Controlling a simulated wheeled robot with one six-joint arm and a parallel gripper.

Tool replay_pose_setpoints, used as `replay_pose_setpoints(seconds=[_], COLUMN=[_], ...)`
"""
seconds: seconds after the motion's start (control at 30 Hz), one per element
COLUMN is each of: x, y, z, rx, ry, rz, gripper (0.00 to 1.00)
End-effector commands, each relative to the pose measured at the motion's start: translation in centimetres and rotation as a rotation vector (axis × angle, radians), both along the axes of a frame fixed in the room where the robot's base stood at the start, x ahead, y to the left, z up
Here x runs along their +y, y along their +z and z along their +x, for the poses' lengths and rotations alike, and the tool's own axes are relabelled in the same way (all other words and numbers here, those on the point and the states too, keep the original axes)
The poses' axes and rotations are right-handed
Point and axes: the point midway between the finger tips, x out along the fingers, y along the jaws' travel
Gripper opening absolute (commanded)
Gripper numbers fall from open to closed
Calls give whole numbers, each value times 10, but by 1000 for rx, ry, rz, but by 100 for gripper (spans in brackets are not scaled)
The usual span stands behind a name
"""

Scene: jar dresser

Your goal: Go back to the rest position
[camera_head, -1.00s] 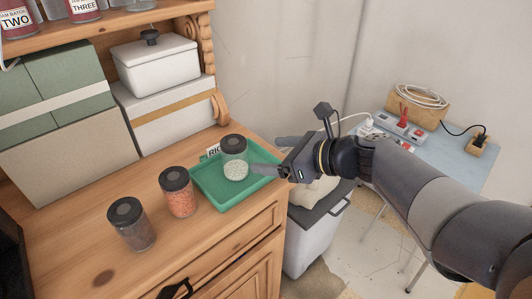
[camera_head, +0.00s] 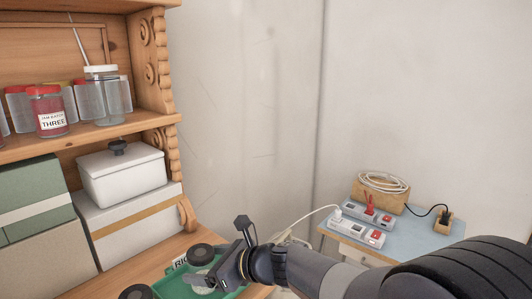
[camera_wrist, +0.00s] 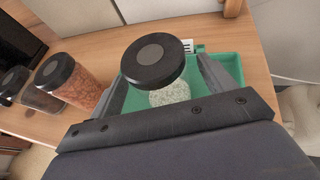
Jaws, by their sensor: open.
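The rice jar, with a black lid (camera_head: 201,254) and white grains (camera_wrist: 170,94), stands on the green tray (camera_wrist: 226,66). The tray's edge also shows at the bottom of the head view (camera_head: 250,291). A white label (camera_head: 180,261) stands behind the jar. My gripper (camera_head: 205,277) is open at the jar. In the wrist view the jar appears between its two spread fingers (camera_wrist: 160,72); I cannot tell whether either finger touches it. The jar's lower part is largely hidden in the head view.
A jar of orange grains (camera_wrist: 70,80) and a dark-filled jar (camera_wrist: 38,98) stand left of the tray. The shelf (camera_head: 150,134) with jars and boxes rises behind. A blue side table (camera_head: 415,238) with power strips stands right.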

Motion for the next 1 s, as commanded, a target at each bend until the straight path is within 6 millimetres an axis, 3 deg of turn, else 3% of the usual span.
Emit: replay_pose_setpoints(seconds=[0.13,0.2,0.33,0.73,0.87,1.0], x=[19,17,16,16,16,16], y=[-16,-1,9,12,7,-11], z=[7,7,7,7,7,7], rx=[2,-4,-1,0,2,5], ry=[2,0,0,0,1,-1], rz=[-2,1,1,0,-1,-1], gripper=[78,78,78,78,78,78])
